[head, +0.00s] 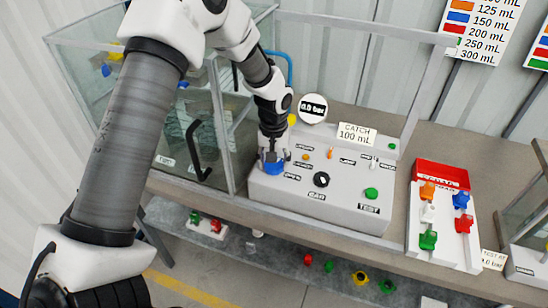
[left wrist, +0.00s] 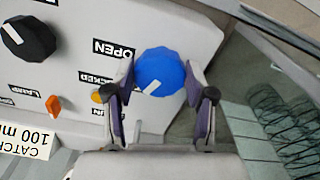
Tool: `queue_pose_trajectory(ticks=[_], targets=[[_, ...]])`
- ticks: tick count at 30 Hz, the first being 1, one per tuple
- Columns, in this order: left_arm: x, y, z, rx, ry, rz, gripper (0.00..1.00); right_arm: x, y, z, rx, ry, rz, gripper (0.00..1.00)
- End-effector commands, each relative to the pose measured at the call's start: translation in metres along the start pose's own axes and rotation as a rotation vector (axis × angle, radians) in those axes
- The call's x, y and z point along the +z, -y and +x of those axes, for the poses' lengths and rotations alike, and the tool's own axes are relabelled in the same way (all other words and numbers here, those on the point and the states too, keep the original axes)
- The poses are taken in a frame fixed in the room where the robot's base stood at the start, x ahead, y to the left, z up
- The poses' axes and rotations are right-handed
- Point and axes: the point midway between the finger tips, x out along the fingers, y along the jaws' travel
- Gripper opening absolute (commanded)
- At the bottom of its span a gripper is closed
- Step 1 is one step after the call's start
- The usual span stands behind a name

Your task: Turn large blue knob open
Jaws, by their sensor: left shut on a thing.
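The large blue knob (head: 273,168) sits at the left end of the grey control panel (head: 340,212). In the left wrist view the blue knob (left wrist: 160,72) is faceted, with a white pointer line slanting to the lower left. A label OPEN (left wrist: 113,48) is up and left of it, and a label ending in "CKED" (left wrist: 97,77) is directly left. My left gripper (head: 273,158) reaches down from above and is shut on the knob. In the left wrist view its two purple-padded fingers (left wrist: 158,95) lie on either side of the knob. My right gripper is not in view.
A black knob (head: 321,179) and a green TEST button (head: 371,194) are on the same panel. A glass case (head: 170,130) with a black handle (head: 196,150) stands close on the left. A red and white rack (head: 440,215) with colored valves is at the right.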

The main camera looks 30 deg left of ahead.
Motion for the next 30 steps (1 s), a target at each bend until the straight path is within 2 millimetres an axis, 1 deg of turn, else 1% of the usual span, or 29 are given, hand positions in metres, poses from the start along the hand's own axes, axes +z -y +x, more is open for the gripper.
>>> queue_pose_trajectory(ticks=[1, 12, 30], targets=[[0.002, 0.001, 0.0, -0.002, 0.005, 0.041, 0.2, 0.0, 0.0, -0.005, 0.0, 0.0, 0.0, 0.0], [0.001, 0.002, 0.001, -0.001, 0.005, 0.393, 0.2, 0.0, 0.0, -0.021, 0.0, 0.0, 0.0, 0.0], [0.0, 0.004, 0.002, 0.0, 0.005, 0.942, 0.2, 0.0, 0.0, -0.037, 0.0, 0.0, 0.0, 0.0]])
